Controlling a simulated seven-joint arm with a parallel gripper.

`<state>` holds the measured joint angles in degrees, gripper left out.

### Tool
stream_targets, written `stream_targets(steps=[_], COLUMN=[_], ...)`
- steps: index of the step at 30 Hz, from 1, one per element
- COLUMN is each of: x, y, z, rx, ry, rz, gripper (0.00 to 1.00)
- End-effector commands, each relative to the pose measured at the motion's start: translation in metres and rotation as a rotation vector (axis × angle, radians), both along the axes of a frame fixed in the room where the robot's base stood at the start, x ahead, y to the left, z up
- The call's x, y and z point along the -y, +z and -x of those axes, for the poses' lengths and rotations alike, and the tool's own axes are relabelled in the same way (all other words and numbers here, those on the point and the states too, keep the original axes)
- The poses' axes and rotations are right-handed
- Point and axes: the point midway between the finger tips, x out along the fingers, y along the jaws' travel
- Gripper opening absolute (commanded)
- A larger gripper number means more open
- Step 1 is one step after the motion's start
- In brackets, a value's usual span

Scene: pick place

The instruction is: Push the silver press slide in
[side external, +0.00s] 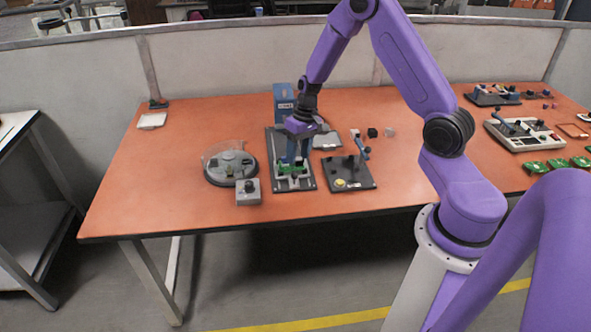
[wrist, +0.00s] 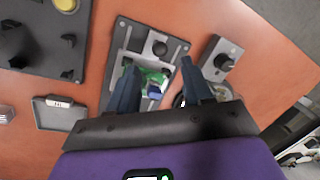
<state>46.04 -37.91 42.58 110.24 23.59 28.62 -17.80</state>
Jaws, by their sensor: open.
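The press (side external: 302,186) has a grey base plate, with a blue housing (side external: 284,103) standing at its back. A silver-grey slide with a black knob (wrist: 160,48) sits at the plate's front end; I take it to be the press slide. A green circuit board (side external: 290,170) lies just behind the knob and also shows in the wrist view (wrist: 153,76). My gripper (side external: 292,160) is open and points down over the board. In the wrist view its two fingers (wrist: 158,66) stand apart on either side of the board, with a small blue part (wrist: 155,91) between them. Contact cannot be told.
A round dark fixture (side external: 230,168) and a grey box with a black knob (side external: 248,192) stand left of the press. A dark plate with a lever and yellow button (side external: 350,175) is close on the right.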

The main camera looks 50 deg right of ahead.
Motion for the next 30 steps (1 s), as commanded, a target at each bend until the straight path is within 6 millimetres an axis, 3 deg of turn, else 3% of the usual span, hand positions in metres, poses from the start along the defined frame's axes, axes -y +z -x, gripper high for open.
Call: stream_targets(steps=[6,12,24,25,29,30], x=[-0.007,-0.010,-0.011,-0.011,-0.011,-0.011], y=[-0.036,-0.054,-0.061,-0.061,-0.060,-0.060], z=[0.000,-0.002,-0.002,-0.002,-0.002,-0.002], rx=[-0.003,-0.001,0.001,0.001,0.000,0.000], ry=[0.002,0.000,0.000,0.000,0.000,0.000], rz=[0.000,0.000,0.000,0.000,0.000,0.000], gripper=[0.50,0.50,0.50,0.47,0.04,0.00])
